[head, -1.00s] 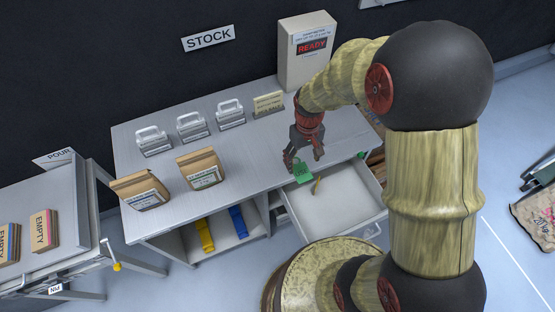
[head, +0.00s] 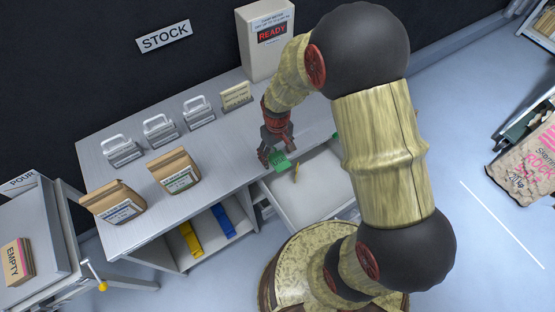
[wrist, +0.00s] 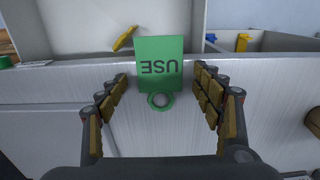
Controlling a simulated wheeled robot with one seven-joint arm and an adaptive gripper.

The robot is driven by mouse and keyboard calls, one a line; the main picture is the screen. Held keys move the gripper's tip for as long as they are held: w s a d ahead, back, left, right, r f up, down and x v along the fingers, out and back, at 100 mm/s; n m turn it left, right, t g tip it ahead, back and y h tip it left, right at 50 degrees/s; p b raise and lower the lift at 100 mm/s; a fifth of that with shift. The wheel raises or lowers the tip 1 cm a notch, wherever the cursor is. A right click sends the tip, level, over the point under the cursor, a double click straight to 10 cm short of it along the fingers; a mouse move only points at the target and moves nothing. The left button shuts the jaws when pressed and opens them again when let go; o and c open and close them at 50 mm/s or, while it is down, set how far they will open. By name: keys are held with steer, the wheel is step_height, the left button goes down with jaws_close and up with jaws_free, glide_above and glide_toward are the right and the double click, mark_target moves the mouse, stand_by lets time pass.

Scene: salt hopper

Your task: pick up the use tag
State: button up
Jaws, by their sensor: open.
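The use tag is a green tag marked USE with a ring at one end. In the wrist view the use tag (wrist: 160,62) is upside down between my open fingers, over the front edge of the drawer. In the head view the use tag (head: 279,160) shows just below the fingertips. My gripper (head: 276,155) is open and points down at the table's front edge. In the wrist view my gripper (wrist: 160,105) has a finger on each side of the tag's ring, with gaps, and neither finger touches it.
An open drawer (head: 312,198) holds a small yellow item (head: 296,172). Two paper bags (head: 174,172) and several metal-handled holders (head: 160,131) stand on the table (head: 225,165). A white box reading READY (head: 266,45) stands at the back. Blue and yellow items (head: 222,221) lie on the shelf below.

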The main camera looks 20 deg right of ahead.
steer(key=shift+f, duration=0.2)
stand_by(0.6)
steer(key=shift+s+f, duration=0.1)
steer(key=shift+s, duration=0.05)
steer(key=c, duration=1)
steer(key=shift+o, duration=0.2)
